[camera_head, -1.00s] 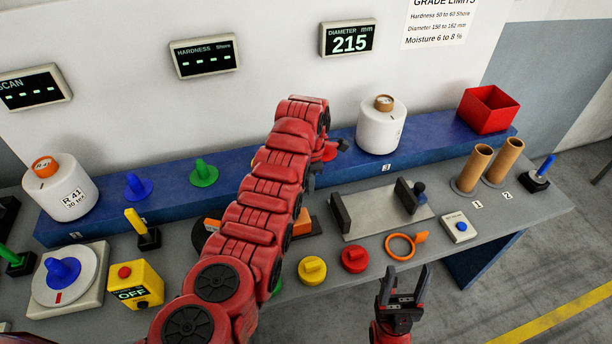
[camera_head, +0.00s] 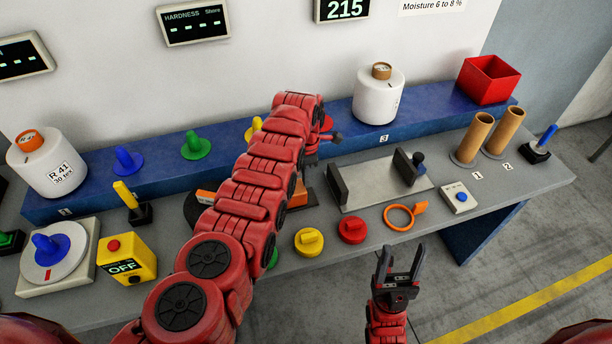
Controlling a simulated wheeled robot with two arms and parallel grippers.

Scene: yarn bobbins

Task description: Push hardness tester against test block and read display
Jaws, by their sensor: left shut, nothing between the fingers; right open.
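The hardness display (camera_head: 193,23) on the wall reads only dashes. An orange and dark device (camera_head: 207,196) lies on the grey bench, mostly hidden behind my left arm; I cannot tell whether it is the hardness tester. No test block can be clearly made out. My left gripper (camera_head: 333,137) is shut and empty, small and partly hidden at the arm's end, near a red knob (camera_head: 326,122) on the blue shelf. My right gripper (camera_head: 398,264) is open and empty in front of the bench edge, below the orange ring (camera_head: 400,216).
A metal plate with two dark jaws (camera_head: 374,184) sits mid-bench. Yellow (camera_head: 309,241) and red (camera_head: 352,229) knobs line the front edge. White bobbins (camera_head: 378,96), (camera_head: 47,163) stand on the shelf, cardboard tubes (camera_head: 473,138) and a red bin (camera_head: 488,79) at right.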

